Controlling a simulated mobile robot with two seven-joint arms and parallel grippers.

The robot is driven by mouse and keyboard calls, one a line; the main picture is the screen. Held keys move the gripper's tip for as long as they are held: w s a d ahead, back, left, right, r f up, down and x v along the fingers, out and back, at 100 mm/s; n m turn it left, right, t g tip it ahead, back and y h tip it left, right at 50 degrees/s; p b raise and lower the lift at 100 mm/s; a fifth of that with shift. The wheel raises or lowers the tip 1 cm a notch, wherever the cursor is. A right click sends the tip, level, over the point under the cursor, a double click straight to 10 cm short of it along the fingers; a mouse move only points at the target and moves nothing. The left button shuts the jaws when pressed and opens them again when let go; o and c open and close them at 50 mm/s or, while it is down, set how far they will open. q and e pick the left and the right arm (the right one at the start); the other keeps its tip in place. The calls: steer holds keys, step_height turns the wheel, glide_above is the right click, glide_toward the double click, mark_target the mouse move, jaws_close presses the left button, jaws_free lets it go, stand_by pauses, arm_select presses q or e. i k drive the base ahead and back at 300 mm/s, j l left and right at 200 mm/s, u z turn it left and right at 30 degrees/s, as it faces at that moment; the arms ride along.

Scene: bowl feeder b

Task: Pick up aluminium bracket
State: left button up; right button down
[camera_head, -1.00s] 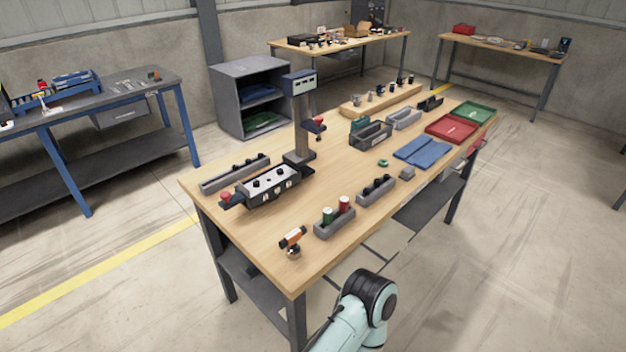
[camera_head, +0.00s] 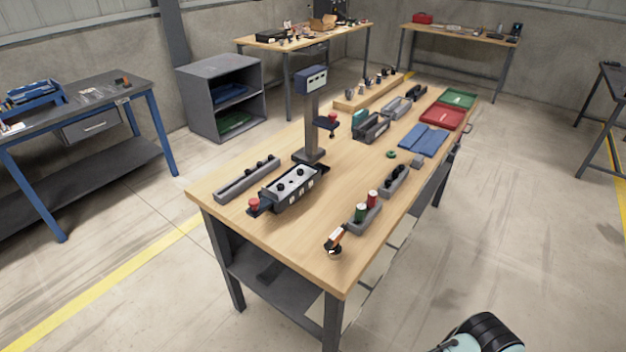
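I cannot make out an aluminium bracket for certain at this size. A small grey block (camera_head: 416,162) lies on the workbench (camera_head: 290,232) near its right edge, but I cannot tell what it is. Several grey bins stand on the bench: a long one (camera_head: 247,181) at the left, one with dark parts (camera_head: 393,181) at the right edge, and a larger one (camera_head: 370,128) further back. Neither of my grippers shows. Only a part of my own arm is visible at the bottom right.
A fixture with a column and display (camera_head: 311,80) stands mid-bench. An orange-black tool (camera_head: 334,240) is at the near corner. Floor right of the bench is clear.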

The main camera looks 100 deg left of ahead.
mark_target(276, 196)
steer(key=k+j, duration=0.25)
steer(key=k, duration=0.2)
steer(key=k+j+u, duration=0.1)
steer(key=k+j, duration=0.15)
steer(key=k, duration=0.25)
steer(key=k+j+u, duration=0.3)
steer(key=u, duration=0.15)
steer(key=k+j+u, duration=0.2)
steer(key=j+u, duration=0.25)
